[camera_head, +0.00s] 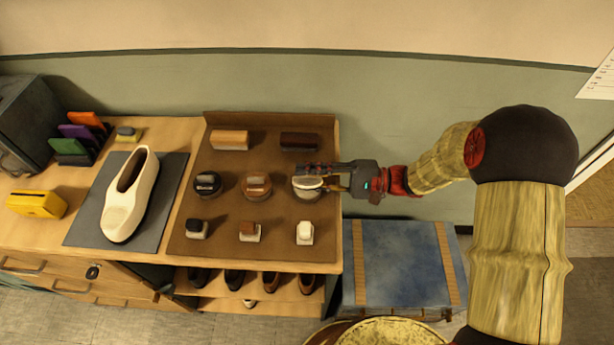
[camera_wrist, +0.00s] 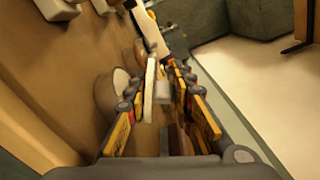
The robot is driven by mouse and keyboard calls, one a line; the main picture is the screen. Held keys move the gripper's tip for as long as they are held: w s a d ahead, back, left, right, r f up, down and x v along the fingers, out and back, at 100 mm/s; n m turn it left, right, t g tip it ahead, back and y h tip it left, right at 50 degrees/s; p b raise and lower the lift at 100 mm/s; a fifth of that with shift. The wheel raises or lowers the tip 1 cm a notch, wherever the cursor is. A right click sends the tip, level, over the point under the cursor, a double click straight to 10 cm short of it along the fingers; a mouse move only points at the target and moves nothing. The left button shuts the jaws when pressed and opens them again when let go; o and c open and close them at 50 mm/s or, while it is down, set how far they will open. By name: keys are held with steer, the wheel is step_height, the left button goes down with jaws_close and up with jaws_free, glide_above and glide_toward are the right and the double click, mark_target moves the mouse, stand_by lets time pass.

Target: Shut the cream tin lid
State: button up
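The cream tin (camera_head: 306,193) is the rightmost of the middle row on the brown mat. Its round body (camera_wrist: 107,98) shows at left in the wrist view. A pale, thin disc that looks like its lid (camera_wrist: 150,88) stands edge-on beside the body, between my fingers. My gripper (camera_head: 315,177) reaches in from the right at the tin, and its fingers hide part of it. In the wrist view my gripper (camera_wrist: 162,75) has its fingers apart, with a gap beside the lid. I cannot tell whether a finger touches the lid.
A black tin (camera_head: 207,184) and a brown tin (camera_head: 256,186) stand left on the brown mat (camera_head: 285,219). Brushes stand in front, including a white one (camera_head: 305,233); two blocks lie behind. A white shoe (camera_head: 130,200) is farther left. A blue-topped chest (camera_head: 400,265) is below right.

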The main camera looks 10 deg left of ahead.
steer(key=o, duration=0.3)
steer(key=shift+s+f, duration=0.1)
stand_by(0.3)
